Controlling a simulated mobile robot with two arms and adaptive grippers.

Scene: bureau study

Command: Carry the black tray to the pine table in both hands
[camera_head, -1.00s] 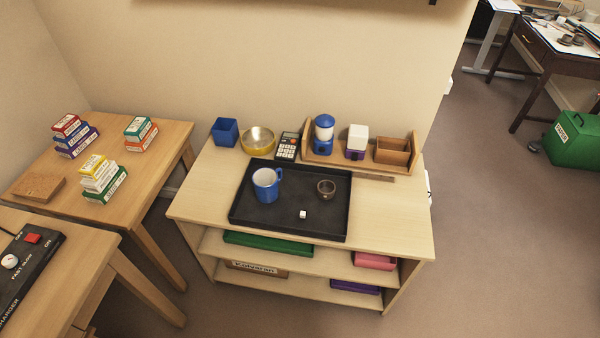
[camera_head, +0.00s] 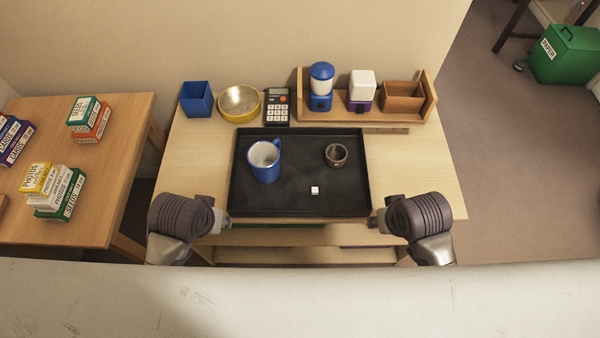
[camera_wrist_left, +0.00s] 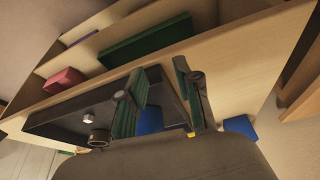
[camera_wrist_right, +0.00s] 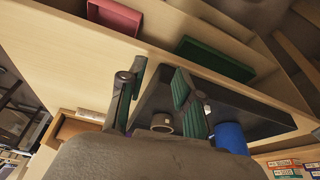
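The black tray (camera_head: 300,209) lies flat on top of a pale wooden shelf unit. On it stand a blue mug (camera_head: 264,162), a small brown cup (camera_head: 336,155) and a small white cube (camera_head: 315,190). My left gripper (camera_head: 228,220) is at the tray's near left corner, and my right gripper (camera_head: 373,221) is at its near right corner. In the left wrist view the fingers (camera_wrist_left: 163,95) are apart, with the tray (camera_wrist_left: 65,122) beyond them. In the right wrist view the fingers (camera_wrist_right: 158,98) are also apart; contact with the tray (camera_wrist_right: 255,112) cannot be told.
A wooden table (camera_head: 80,215) with stacked boxes stands at left; I cannot tell whether it is the pine one. Behind the tray are a blue box (camera_head: 196,99), a yellow bowl (camera_head: 239,103), a calculator (camera_head: 277,107) and a wooden rack (camera_head: 428,98).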

